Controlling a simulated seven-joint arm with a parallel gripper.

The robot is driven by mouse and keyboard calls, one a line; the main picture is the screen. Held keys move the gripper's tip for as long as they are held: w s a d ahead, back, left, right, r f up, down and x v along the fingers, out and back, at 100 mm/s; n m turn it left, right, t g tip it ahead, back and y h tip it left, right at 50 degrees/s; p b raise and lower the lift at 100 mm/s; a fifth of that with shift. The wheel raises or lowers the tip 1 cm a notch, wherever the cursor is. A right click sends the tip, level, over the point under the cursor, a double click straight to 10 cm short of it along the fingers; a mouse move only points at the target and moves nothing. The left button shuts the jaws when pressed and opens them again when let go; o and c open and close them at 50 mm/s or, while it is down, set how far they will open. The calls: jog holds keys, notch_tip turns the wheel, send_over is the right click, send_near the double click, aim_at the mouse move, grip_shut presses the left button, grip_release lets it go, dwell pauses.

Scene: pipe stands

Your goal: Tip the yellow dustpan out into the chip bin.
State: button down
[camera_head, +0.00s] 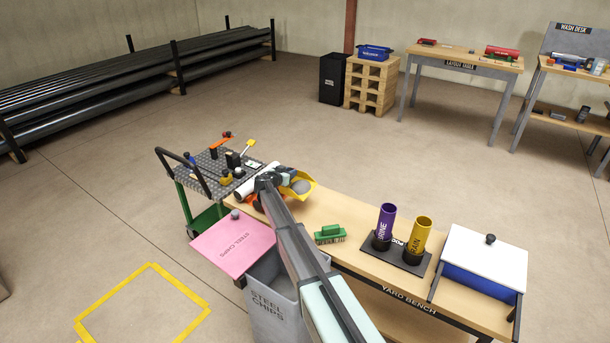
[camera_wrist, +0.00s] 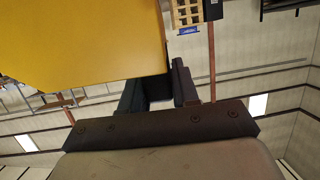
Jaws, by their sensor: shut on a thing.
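The yellow dustpan (camera_head: 311,190) is at the far left part of the bench in the head view, with a grey heap (camera_head: 301,186) in its pan. It looks about level. My gripper (camera_head: 280,183) is shut on it; the arm hides the grip and the handle. In the wrist view the yellow pan (camera_wrist: 80,40) fills the upper left, beside my dark fingers (camera_wrist: 160,88). The grey chip bin (camera_head: 270,308), marked STEEL CHIPS, stands in front of the bench, partly behind my arm. Its pink lid (camera_head: 233,246) is off to the left of the mouth, which shows open.
A green brush (camera_head: 329,235), purple (camera_head: 386,224) and yellow (camera_head: 419,238) cups on a black stand, and a white-lidded blue box (camera_head: 484,262) occupy the bench (camera_head: 350,210). A loaded cart (camera_head: 200,168) adjoins its left end.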

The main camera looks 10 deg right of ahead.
jog(key=s+a+r, duration=0.2)
jog(key=s+a, duration=0.2)
jog(key=a, duration=0.4)
jog(key=s+a+r, duration=0.2)
jog(key=s+a, duration=0.1)
jog(key=a, duration=0.5)
jog(key=s+d+r+m+g+h, duration=0.1)
jog(key=s+d+r+m+h, duration=0.1)
jog(key=s+m, duration=0.4)
jog(key=s+d+r+m+g+h, duration=0.2)
jog(key=s+m, duration=0.5)
jog(key=s, duration=0.8)
jog(key=s+d+r+m+g+h, duration=0.2)
jog(key=s+d+r+m, duration=0.2)
jog(key=s, duration=0.7)
jog(key=shift+s+m, duration=0.15)
jog(key=shift+m, duration=1.05)
jog(key=shift+d+r, duration=0.1)
